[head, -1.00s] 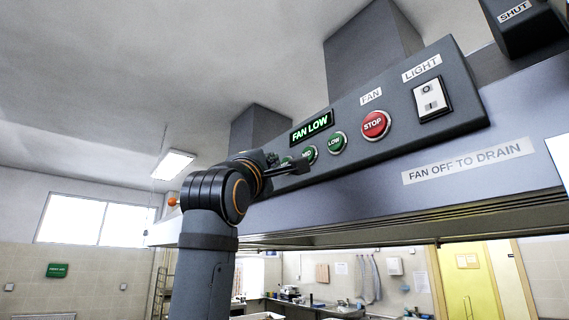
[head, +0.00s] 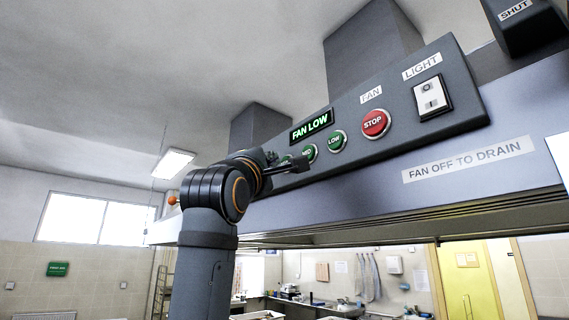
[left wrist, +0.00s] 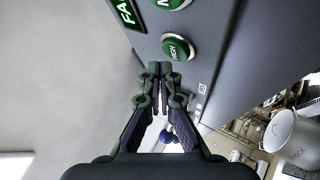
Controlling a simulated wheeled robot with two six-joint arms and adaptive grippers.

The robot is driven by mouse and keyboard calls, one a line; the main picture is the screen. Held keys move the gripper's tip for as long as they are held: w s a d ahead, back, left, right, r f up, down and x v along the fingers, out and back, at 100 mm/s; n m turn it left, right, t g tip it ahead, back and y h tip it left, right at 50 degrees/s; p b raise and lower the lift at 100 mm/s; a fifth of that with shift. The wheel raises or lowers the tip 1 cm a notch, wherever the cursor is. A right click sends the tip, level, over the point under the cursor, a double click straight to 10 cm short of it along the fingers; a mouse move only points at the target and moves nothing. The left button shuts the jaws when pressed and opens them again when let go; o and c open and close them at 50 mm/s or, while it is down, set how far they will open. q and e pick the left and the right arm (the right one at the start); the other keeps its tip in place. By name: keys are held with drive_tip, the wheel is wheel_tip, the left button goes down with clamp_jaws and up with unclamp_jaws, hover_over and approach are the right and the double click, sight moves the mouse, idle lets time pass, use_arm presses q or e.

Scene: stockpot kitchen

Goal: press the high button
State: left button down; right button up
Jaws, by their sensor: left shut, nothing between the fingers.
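The green HIGH button (left wrist: 178,48) shows in the left wrist view on the grey control panel, just beyond my fingertips. In the head view it is mostly hidden by my left gripper (head: 300,165). My left gripper also shows in the left wrist view (left wrist: 160,70); it is shut and empty, its tips close below the button. I cannot tell whether they touch the panel. The display (head: 312,127) reads FAN LOW. The MID button (head: 309,153), the LOW button (head: 337,140) and the red STOP button (head: 375,124) run along the panel. My right gripper is not in view.
The light switch (head: 432,97) is at the panel's right end. A label on the hood front (head: 468,160) reads FAN OFF TO DRAIN. A large pale pot (left wrist: 292,135) shows at the right of the left wrist view. Open air lies left of the hood.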

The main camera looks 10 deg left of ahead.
use_arm(q)
drive_tip(key=shift+w+d, duration=0.1)
drive_tip(key=shift+w+d, duration=0.2)
drive_tip(key=shift+w, duration=0.05)
drive_tip(key=shift+w+d+p, duration=0.3)
drive_tip(key=shift+p, duration=0.25)
idle(0.8)
drive_tip(key=shift+s+a, duration=0.1)
drive_tip(key=shift+s+a+b, duration=0.3)
drive_tip(key=shift+s+a, duration=0.15)
drive_tip(key=shift+s, duration=0.05)
drive_tip(key=s+a+b, duration=0.1)
drive_tip(key=s+a, duration=0.2)
drive_tip(key=shift+s+a, duration=0.3)
idle(0.4)
